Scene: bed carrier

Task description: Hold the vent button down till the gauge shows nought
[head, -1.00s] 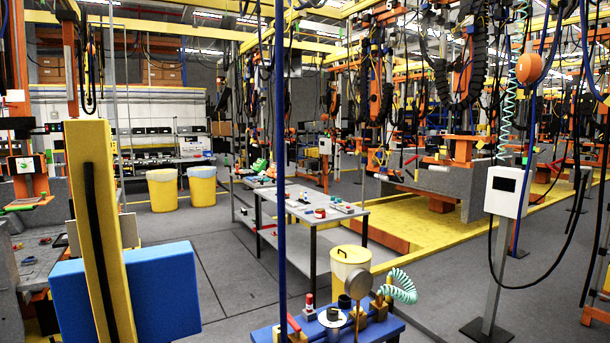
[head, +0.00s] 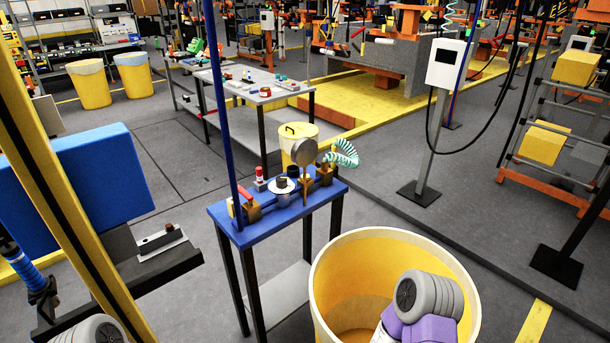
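A small blue-topped table (head: 225,215) stands at centre in the head view, with fittings along its top. A round gauge (head: 305,152) stands upright on a brass fitting; its dial reading cannot be made out. A red-topped piece (head: 259,173) on a small grey block stands at the back of the table and looks like a button. A red lever (head: 246,194) sits on a brass valve at the left end. A pale coiled hose (head: 343,154) rises at the right end. Neither gripper shows. Parts of my arms show at the bottom edge, apart from the table.
A large open yellow bin (head: 334,262) stands in front of the table's right side. A dark blue post (head: 222,120) rises by its left end. A yellow upright and blue panel (head: 88,185) block the left.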

